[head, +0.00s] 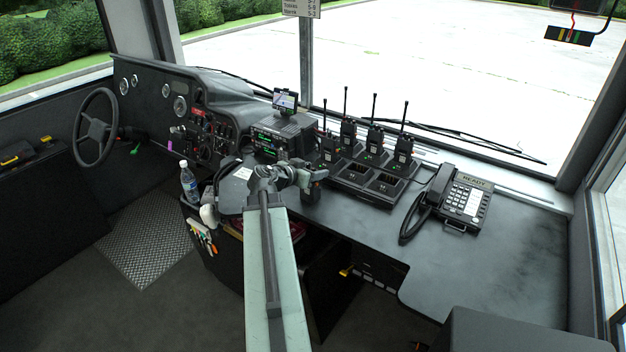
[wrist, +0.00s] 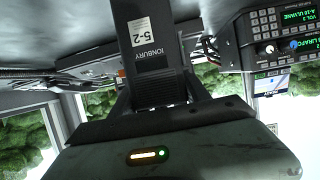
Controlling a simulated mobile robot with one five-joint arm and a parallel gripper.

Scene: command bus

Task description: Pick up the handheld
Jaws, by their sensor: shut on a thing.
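A black handheld (wrist: 152,62) with a white "5-2" label and the word "IONBURY" fills the upper middle of the wrist view. My gripper (wrist: 158,98) is shut on it, with dark fingers along both sides. In the head view my gripper (head: 300,176) is over the console, just left of the charger. A dark body at its tip, the handheld (head: 313,190), is partly hidden by the gripper. I cannot tell its exact height above the console.
A black multi-slot charger (head: 352,184) holds several upright radios with antennas, and its front slots look empty. A desk phone (head: 462,202) stands to its right. A console radio unit (head: 268,142) is behind my gripper. A water bottle (head: 189,184) stands left. The right desk (head: 500,262) is clear.

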